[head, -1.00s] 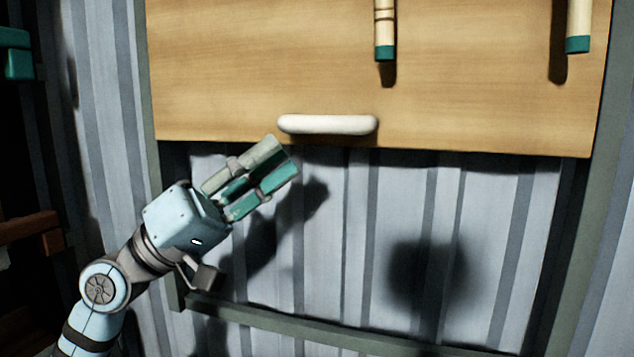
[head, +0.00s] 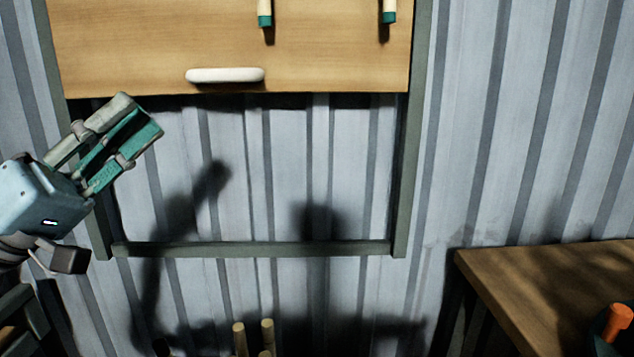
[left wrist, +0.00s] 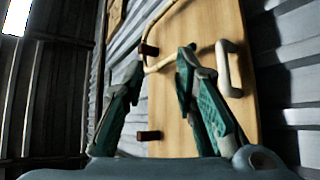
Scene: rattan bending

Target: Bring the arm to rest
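My left gripper (head: 140,113) is at the left of the head view, just below the lower left corner of the wooden board (head: 130,40). Its two fingers are apart with nothing between them. In the left wrist view, the gripper (left wrist: 162,65) also shows open, with the board (left wrist: 205,25) behind it. A white handle (head: 225,75) is on the board's lower part. A pale curved rattan strip (left wrist: 168,60) runs by dark-ended pegs on the board in the left wrist view. My right gripper is not in view.
A grey-green frame (head: 250,249) stands around and below the board, before a corrugated wall. A wooden table (head: 530,290) is at the lower right, with an orange object (head: 617,322) at its edge. Several pale sticks (head: 268,332) stand at the bottom.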

